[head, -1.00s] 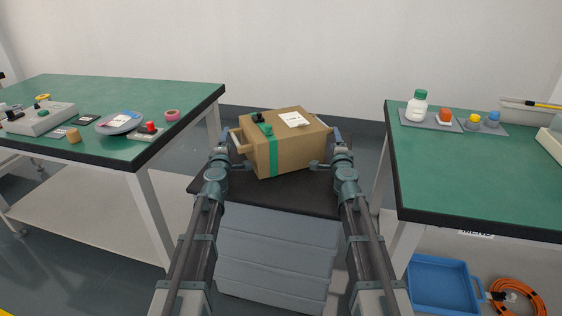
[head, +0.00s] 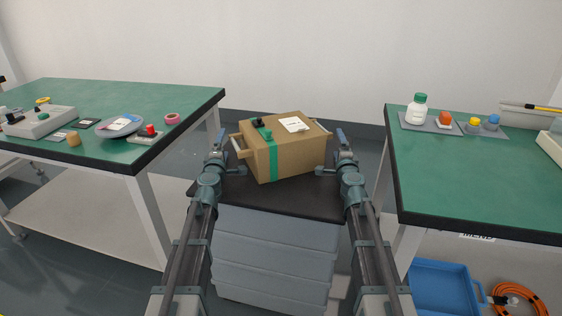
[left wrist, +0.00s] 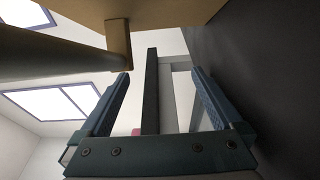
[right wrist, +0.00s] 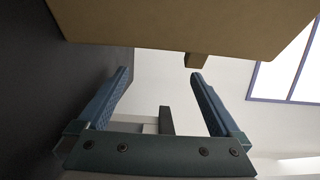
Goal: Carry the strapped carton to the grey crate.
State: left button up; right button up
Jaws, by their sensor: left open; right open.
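The strapped carton (head: 300,155) is brown with a green strap (head: 273,160), a white label and small dark and green parts on top. It sits slightly turned on a black top (head: 270,200). A bar handle (head: 238,148) sticks out of its left side; a small block (right wrist: 197,60) on the carton shows in the right wrist view. My left gripper (head: 227,161) is open beside the carton's left side. My right gripper (head: 332,155) is open beside its right side. Both jaws look empty. I cannot pick out a separate grey crate.
Below the black top is a grey ribbed stack (head: 275,255). Green-topped tables stand left (head: 185,115) and right (head: 460,180), with small items on them. A blue tray (head: 440,285) and an orange cable coil (head: 518,298) lie below the right table.

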pick_arm(q)
jog(key=shift+s, duration=0.1)
jog(key=s, duration=1.2)
jog(key=shift+w, duration=0.1)
pick_arm(e)
jog(key=s, duration=1.2)
jog(key=shift+s, duration=0.1)
jog(key=shift+w, duration=0.25)
jog(key=w, duration=1.2)
jog(key=shift+w, duration=0.1)
pick_arm(q)
jog(key=shift+w, duration=0.7)
pick_arm(e)
jog(key=shift+s, duration=0.25)
pick_arm(q)
jog(key=shift+s, duration=0.2)
